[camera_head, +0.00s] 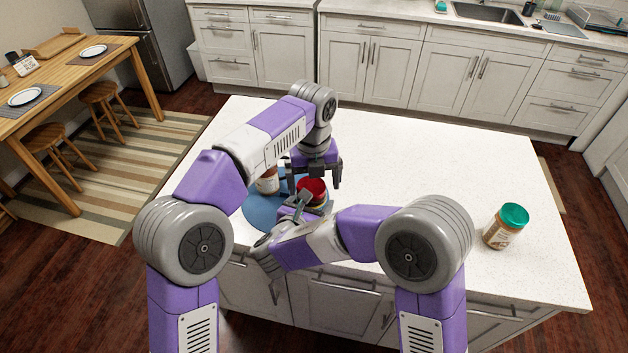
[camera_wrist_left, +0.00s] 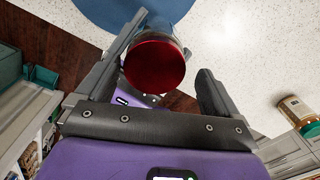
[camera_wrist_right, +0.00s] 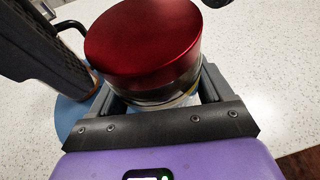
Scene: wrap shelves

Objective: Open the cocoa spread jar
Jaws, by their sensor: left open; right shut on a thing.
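A jar with a shiny red lid (camera_head: 312,186) stands at the blue round mat's right side. In the right wrist view its red lid (camera_wrist_right: 145,40) faces up above a narrow strip of its body. My right gripper (camera_wrist_right: 160,98) is shut on the jar's body below the lid. My left gripper (camera_head: 315,180) is open and points down over the jar. In the left wrist view the red lid (camera_wrist_left: 155,66) lies between its spread fingers, with gaps beside it. The jar's label is mostly hidden by my right gripper.
Another jar with a pale label (camera_head: 267,182) stands on the blue mat (camera_head: 260,212), close to the left gripper. A green-lidded jar (camera_head: 506,227) stands apart at the counter's right. The white counter (camera_head: 450,160) is clear between and behind them.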

